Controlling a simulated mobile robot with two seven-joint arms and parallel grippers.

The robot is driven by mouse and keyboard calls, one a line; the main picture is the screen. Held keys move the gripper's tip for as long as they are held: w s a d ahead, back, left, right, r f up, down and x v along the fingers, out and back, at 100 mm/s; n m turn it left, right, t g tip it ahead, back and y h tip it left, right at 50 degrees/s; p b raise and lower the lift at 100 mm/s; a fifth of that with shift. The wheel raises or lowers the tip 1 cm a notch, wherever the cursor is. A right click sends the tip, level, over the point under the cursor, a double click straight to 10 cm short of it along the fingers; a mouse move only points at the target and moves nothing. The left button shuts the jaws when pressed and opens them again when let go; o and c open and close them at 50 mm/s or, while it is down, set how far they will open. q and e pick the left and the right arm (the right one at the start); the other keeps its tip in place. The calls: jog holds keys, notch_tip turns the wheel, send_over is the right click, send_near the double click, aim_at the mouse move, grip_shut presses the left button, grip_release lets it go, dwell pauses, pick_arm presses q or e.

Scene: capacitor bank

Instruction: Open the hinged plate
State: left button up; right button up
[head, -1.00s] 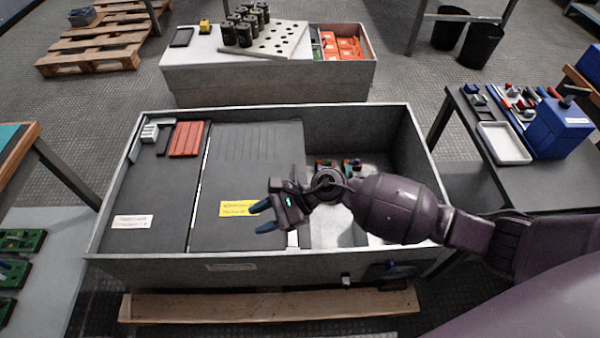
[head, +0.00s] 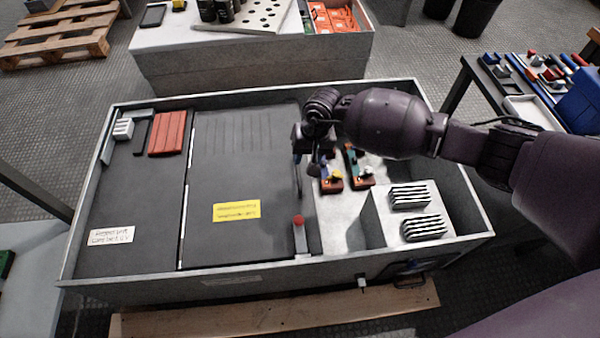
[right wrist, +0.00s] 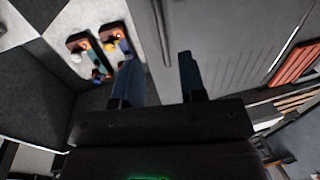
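The hinged plate (head: 225,170) is a dark panel with a yellow label (head: 237,211), lying flat and closed in the middle of the grey cabinet. A short latch-like piece with a red knob (head: 299,221) stands at its front right corner. My right gripper (head: 306,165) is over the plate's right edge. In the right wrist view its two blue fingers (right wrist: 160,82) are apart with nothing held. A thin bar or edge (right wrist: 161,30) runs beyond the gap between them, beside the ribbed plate surface. Whether the fingers touch it I cannot tell. My left gripper is not in view.
The cabinet rim (head: 270,285) surrounds the plate. Right of the plate is an open bay with red-based terminals (head: 360,166) and a light block with striped vents (head: 423,227). A red ribbed block (head: 167,133) lies at left. A tool table (head: 500,100) stands at right.

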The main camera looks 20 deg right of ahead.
aim_at(299, 178)
jog(key=f+b, duration=0.1)
jog(key=f, duration=0.2)
jog(key=a+f+b, duration=0.1)
jog(key=f, duration=0.3)
jog(key=shift+a+f, duration=0.2)
jog(key=shift+w+a+f+b, duration=0.15)
jog(key=shift+f+b, duration=0.2)
jog(key=shift+f, duration=0.2)
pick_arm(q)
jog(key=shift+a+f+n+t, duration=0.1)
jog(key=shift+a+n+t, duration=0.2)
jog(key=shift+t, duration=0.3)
pick_arm(e)
grip_shut()
